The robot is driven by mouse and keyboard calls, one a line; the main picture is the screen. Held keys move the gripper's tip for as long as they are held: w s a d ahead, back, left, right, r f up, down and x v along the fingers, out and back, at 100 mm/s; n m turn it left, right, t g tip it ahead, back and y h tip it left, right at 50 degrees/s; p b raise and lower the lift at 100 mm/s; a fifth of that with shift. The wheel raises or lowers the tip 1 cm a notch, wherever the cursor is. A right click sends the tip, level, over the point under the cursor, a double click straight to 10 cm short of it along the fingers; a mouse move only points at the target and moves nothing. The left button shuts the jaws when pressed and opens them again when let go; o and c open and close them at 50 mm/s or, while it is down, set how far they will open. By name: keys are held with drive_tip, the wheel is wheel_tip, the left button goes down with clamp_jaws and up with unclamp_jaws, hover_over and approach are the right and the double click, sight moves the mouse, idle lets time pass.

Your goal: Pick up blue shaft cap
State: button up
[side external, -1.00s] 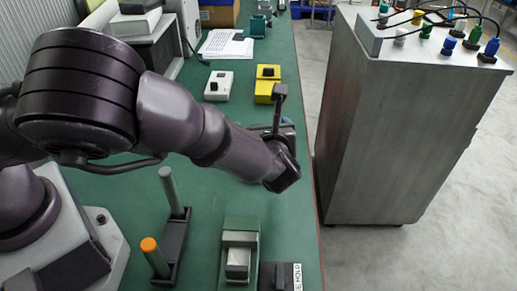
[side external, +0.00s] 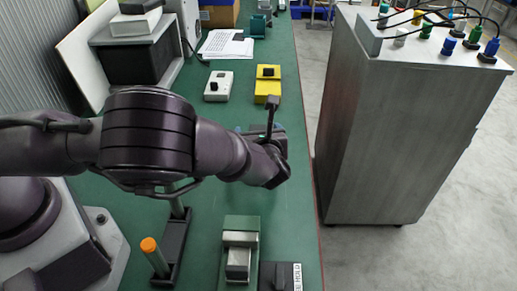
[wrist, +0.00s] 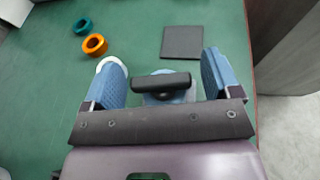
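In the wrist view my gripper (wrist: 162,68) is open, with its two blue fingers wide apart. A blue-grey piece (wrist: 165,97) with a black bar across it shows between them; I cannot tell whether it is the shaft cap or whether it touches a finger. A teal-blue ring-shaped piece (wrist: 82,26) lies on the green table at upper left, clear of the fingers, next to an orange ring-shaped piece (wrist: 95,44). I cannot tell for sure which piece is the blue shaft cap. In the side view the fingertips are hidden by my wrist.
A black square plate (wrist: 182,42) lies ahead of the fingers. A holder with an orange-topped shaft (side external: 149,244) and a green vise (side external: 240,228) stand at the front. A grey cabinet (side external: 395,130) stands beyond the table's right edge. Yellow boxes (side external: 267,88) stand farther back.

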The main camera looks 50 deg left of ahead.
drive_tip(key=c, duration=0.9)
drive_tip(key=shift+r, duration=0.1)
